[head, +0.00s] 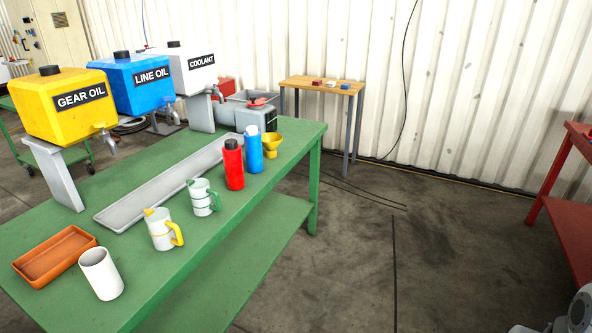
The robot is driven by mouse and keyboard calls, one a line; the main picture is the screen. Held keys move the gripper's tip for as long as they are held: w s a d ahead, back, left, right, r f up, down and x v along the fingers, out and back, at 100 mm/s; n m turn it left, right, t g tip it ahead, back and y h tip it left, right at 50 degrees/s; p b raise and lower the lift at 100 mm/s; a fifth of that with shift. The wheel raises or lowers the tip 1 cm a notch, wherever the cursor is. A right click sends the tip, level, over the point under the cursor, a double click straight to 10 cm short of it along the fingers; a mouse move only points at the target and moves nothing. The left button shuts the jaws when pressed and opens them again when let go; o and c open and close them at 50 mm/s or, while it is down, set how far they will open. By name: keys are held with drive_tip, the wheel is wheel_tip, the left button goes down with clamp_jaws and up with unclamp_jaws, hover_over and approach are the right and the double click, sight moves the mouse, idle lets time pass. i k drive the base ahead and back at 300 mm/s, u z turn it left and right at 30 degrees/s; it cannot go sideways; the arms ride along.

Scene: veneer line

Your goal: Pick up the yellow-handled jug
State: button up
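The yellow-handled jug (161,230) is white with a yellow handle on its right side and a yellow spout. It stands upright on the green table (35,232), near its front edge. A similar white jug with a green handle (203,198) stands just behind it to the right. My gripper is not in view. Only a grey piece that looks like part of my arm shows at the bottom right corner, well away from the jug.
A white cup (101,274) and an orange tray (54,257) are left of the jugs. A red bottle (234,166), blue bottle (253,150) and yellow funnel (272,143) stand farther right. A long grey trough (128,213) lies behind. The floor at right is mostly clear.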

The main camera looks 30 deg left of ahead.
sight(165, 234)
drive_tip(key=i, duration=1.4)
drive_tip(key=u, duration=3.2)
drive_tip(key=i, duration=1.65)
drive_tip(key=z, duration=0.05)
